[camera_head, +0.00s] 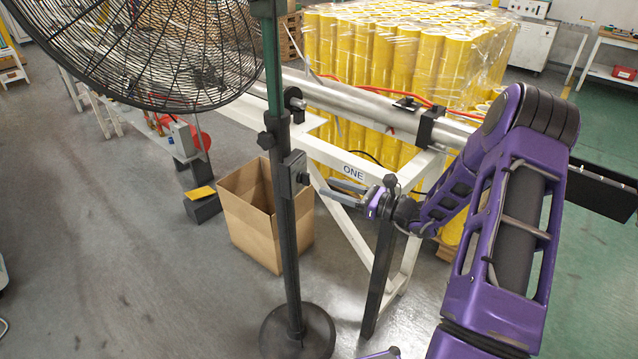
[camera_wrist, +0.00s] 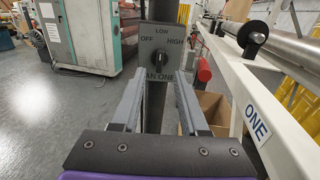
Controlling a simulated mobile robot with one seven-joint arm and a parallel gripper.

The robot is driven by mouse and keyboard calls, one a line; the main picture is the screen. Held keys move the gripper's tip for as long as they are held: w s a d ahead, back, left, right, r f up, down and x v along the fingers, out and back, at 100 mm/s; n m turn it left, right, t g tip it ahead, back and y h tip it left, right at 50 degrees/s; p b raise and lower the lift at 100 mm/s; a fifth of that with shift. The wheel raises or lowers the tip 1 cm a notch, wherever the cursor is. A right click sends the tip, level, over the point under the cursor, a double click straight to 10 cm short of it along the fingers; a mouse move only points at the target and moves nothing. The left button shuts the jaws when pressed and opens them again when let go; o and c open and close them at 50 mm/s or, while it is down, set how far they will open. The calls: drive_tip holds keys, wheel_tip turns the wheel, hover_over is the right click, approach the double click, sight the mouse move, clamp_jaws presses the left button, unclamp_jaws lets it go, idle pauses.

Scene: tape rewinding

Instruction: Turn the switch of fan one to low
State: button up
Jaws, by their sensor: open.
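The fan one switch box (camera_head: 292,174) is a grey box on the fan's dark upright pole (camera_head: 287,230). In the wrist view the switch plate (camera_wrist: 175,60) faces me with OFF, LOW and HIGH labels and a FAN ONE label partly hidden below. Its black knob (camera_wrist: 160,57) is at the middle of the plate; which label it points at is too small to tell. My gripper (camera_head: 326,187) is open, just right of the box in the head view. In the wrist view the gripper (camera_wrist: 160,82) has its fingers either side below the knob, apart from it.
The fan's wire cage (camera_head: 140,50) is upper left, and its round base (camera_head: 297,332) is on the floor. A cardboard box (camera_head: 250,215) stands behind the pole. A white frame marked ONE (camera_head: 353,172) with a metal roller (camera_head: 350,98) runs behind my gripper.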

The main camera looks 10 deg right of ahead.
drive_tip(key=v, duration=1.2)
